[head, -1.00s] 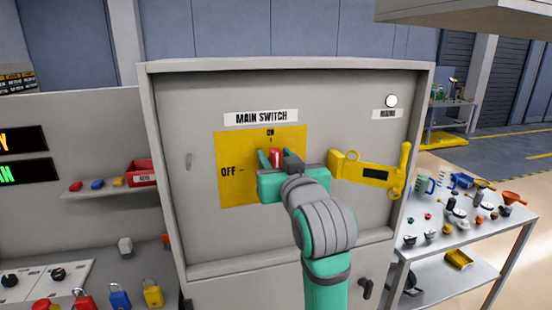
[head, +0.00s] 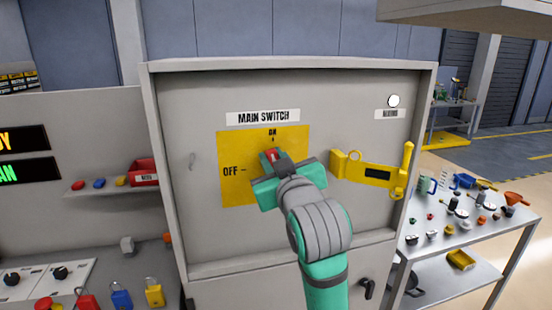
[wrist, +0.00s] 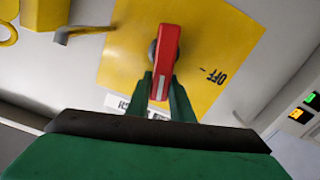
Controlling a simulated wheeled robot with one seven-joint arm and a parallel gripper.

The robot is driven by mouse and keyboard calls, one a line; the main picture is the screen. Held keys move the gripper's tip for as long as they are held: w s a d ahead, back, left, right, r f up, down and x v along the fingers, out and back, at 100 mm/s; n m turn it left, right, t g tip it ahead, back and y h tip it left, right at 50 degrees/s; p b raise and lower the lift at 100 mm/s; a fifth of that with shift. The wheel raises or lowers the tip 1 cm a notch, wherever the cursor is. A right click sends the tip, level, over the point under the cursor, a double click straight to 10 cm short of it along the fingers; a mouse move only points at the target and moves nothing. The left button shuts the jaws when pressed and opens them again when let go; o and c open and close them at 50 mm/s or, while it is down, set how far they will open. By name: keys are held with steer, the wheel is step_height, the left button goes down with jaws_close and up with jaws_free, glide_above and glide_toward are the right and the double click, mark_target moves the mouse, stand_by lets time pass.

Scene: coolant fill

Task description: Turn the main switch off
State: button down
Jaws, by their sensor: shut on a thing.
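The main switch is a red handle (head: 272,155) on a yellow plate (head: 233,192) on the grey cabinet door. ON is printed above it and OFF to its left. In the head view the handle's top leans slightly left of the ON mark, and my gripper (head: 268,157) hides its lower part. In the wrist view the red handle (wrist: 165,58) runs between the two green fingers of my gripper (wrist: 160,88), which are shut on it. The OFF mark (wrist: 213,76) is right of the handle there.
A yellow hasp-like bracket (head: 368,173) is fixed to the door right of the switch. Left of the cabinet are a shelf with a red box (head: 144,173) and several padlocks (head: 120,296). A cluttered table (head: 470,222) stands at the right.

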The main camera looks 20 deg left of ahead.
steer(key=n, duration=0.2)
steer(key=a+n, duration=0.1)
steer(key=shift+s+f+n, duration=0.3)
steer(key=shift+s+f, duration=0.05)
steer(key=shift+s, duration=0.05)
steer(key=n, duration=0.2)
steer(key=f+n, duration=0.1)
steer(key=n, duration=0.2)
steer(key=s+a+f+n, duration=0.1)
steer(key=n, duration=0.1)
steer(key=shift+a, duration=0.1)
steer(key=shift+a+f+n, duration=0.1)
steer(key=shift+f+n, duration=0.25)
steer(key=shift+n, duration=0.7)
steer(key=shift+a+f+n, duration=0.1)
steer(key=shift+f+n, duration=0.25)
steer(key=shift+n, duration=0.7)
steer(key=shift+f, duration=0.1)
steer(key=c, duration=1.6)
jaws_free()
steer(key=shift+o, duration=0.2)
steer(key=shift+s+d, duration=0.1)
steer(key=v, duration=1)
steer(key=shift+s+d, duration=0.2)
steer(key=shift+s, duration=0.05)
